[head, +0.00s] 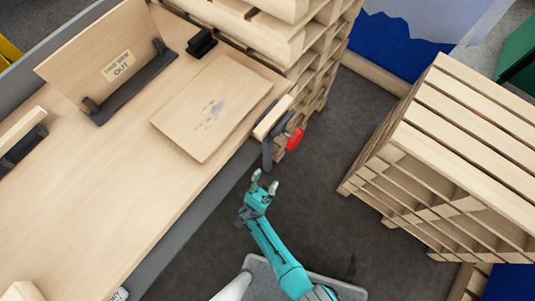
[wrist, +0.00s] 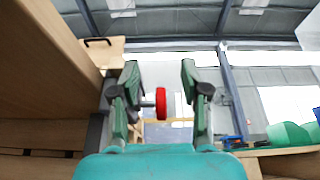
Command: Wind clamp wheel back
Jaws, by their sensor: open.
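The red clamp wheel (head: 296,138) sits on the end of a dark clamp (head: 267,153) at the right edge of the workbench. My gripper (head: 265,181) is open and empty, just below the clamp in the head view, with its fingers pointing up toward it.
The wooden workbench (head: 95,215) carries a flat board (head: 228,85) and an upright board with a sign (head: 105,50). Stacked pallets (head: 255,35) stand behind the clamp. A slatted wooden crate (head: 450,150) stands right. Dark floor (head: 325,180) is clear between bench and crate.

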